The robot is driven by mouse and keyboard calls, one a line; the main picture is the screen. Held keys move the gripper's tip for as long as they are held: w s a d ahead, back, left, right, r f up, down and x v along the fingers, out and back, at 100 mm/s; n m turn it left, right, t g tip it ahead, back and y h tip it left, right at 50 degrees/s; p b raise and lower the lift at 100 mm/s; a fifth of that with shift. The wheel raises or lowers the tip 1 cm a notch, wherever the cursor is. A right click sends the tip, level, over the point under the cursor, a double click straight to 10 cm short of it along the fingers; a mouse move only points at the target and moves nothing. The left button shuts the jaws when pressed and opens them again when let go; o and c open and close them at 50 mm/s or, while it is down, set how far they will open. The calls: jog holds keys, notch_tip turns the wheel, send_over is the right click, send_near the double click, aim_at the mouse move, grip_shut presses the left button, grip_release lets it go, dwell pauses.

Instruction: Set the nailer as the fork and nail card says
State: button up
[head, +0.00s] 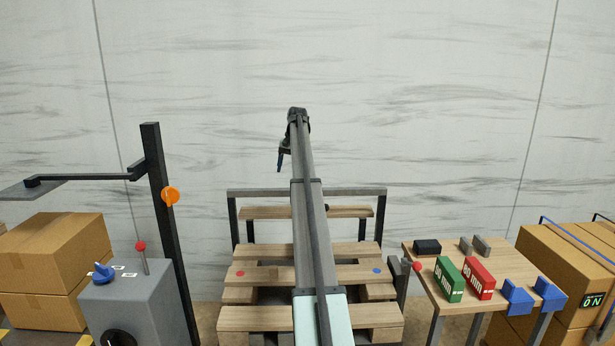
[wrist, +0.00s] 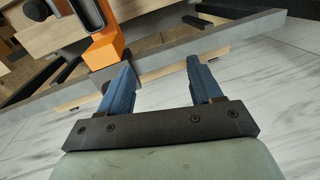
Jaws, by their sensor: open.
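My gripper (head: 281,160) hangs in front of the pale wall, above the back of the wooden pallet (head: 262,318). In the wrist view its two blue fingers (wrist: 162,84) stand apart with nothing between them. An orange block with a grey part (wrist: 107,50) is beyond the left finger; I cannot tell whether it is the nailer. A green box (head: 448,279) and a red box (head: 479,278), both marked in mm, stand on the right-hand table (head: 428,268). I cannot make out a fork and nail card.
A grey cabinet (head: 135,305) with a blue knob (head: 103,272) and a red-balled lever (head: 141,247) stands left. Beside it is a black post (head: 158,200) with an orange knob (head: 171,196). Blue holders (head: 517,298) sit at the table's edge. Cartons (head: 62,247) flank the scene.

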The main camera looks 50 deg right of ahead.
jog(key=s+d+r+m, duration=0.1)
jog(key=s+d+r, duration=0.5)
jog(key=d+r, duration=0.25)
jog(key=shift+t, duration=0.3)
jog(key=x, duration=1.3)
jog(key=shift+w, duration=0.2)
grip_shut()
